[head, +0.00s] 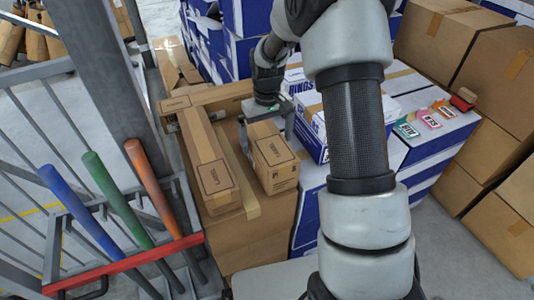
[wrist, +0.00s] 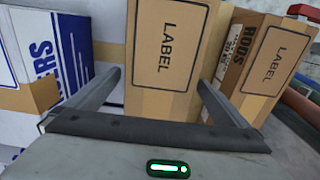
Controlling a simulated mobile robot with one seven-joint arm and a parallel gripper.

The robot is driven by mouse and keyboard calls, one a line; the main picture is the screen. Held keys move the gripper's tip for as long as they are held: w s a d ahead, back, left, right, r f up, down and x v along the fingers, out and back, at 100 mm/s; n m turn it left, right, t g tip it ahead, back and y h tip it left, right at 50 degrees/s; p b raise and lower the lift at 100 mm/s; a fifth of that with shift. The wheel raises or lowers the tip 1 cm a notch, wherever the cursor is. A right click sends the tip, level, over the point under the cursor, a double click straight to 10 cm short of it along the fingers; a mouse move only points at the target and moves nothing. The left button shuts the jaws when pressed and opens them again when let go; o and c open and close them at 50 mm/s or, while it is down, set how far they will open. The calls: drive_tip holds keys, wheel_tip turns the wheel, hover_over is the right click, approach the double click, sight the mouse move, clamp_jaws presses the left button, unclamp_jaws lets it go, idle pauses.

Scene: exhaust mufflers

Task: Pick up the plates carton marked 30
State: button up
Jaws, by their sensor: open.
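A small brown carton (head: 277,160) with a printed label lies on larger brown cartons in the head view. No plates wording or 30 can be read on it. My gripper (head: 268,138) is open over its far end, one finger on each side. In the wrist view a brown carton (wrist: 170,50) marked LABEL stands between the open fingers of my gripper (wrist: 160,82). Whether the fingers touch it cannot be told. Its lower part is hidden by my gripper's body.
A long brown carton (head: 212,165) lies close on the left; a carton with rods-like lettering (wrist: 272,65) is at right in the wrist view. Blue-white boxes (head: 305,115) are on the right. A rack holds coloured bats (head: 100,190) at left.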

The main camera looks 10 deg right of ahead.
drive_tip(key=c, duration=2)
drive_tip(key=shift+w+r, duration=0.1)
drive_tip(key=shift+c, duration=0.9)
